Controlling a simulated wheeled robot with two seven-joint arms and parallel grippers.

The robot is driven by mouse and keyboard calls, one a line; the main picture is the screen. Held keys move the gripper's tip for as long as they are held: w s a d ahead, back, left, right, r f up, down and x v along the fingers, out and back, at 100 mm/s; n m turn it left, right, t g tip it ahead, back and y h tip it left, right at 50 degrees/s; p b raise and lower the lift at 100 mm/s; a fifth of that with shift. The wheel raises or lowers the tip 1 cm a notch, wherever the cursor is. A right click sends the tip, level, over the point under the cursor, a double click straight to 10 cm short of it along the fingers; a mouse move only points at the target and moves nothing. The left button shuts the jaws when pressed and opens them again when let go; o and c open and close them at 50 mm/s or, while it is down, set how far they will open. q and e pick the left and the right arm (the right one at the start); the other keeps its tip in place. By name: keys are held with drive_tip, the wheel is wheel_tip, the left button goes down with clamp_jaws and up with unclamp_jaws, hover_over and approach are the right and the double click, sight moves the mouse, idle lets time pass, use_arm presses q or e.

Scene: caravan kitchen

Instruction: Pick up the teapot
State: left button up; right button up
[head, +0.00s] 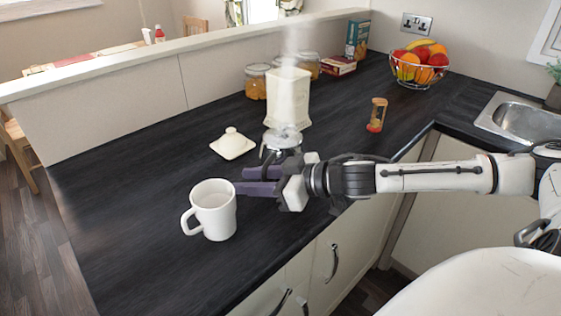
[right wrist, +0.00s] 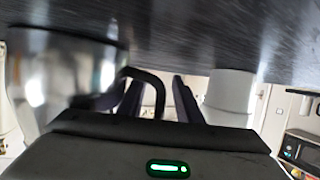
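The teapot (head: 283,138) is a shiny silver pot, partly hidden behind my right gripper in the head view. In the right wrist view the teapot (right wrist: 75,75) fills the left side, close to the gripper, with a black handle curving toward the fingers. My right gripper (head: 246,180) has purple fingers pointing left, low over the counter, between the teapot and a white mug. In the wrist view its two fingers (right wrist: 160,98) stand apart, with part of the handle showing between them; I cannot tell whether they touch it. My left gripper is not in view.
The white mug (head: 213,210) stands just beyond the fingertips. A white lid (head: 233,144) lies behind. A tall cream canister (head: 289,98) stands behind the teapot. A small shaker (head: 377,114), fruit bowl (head: 418,66) and sink (head: 517,119) are farther right. The counter's left part is clear.

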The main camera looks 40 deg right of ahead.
clamp_jaws()
drive_tip(key=shift+s+a+f, duration=0.1)
drive_tip(key=shift+s+f, duration=0.05)
idle(1.0)
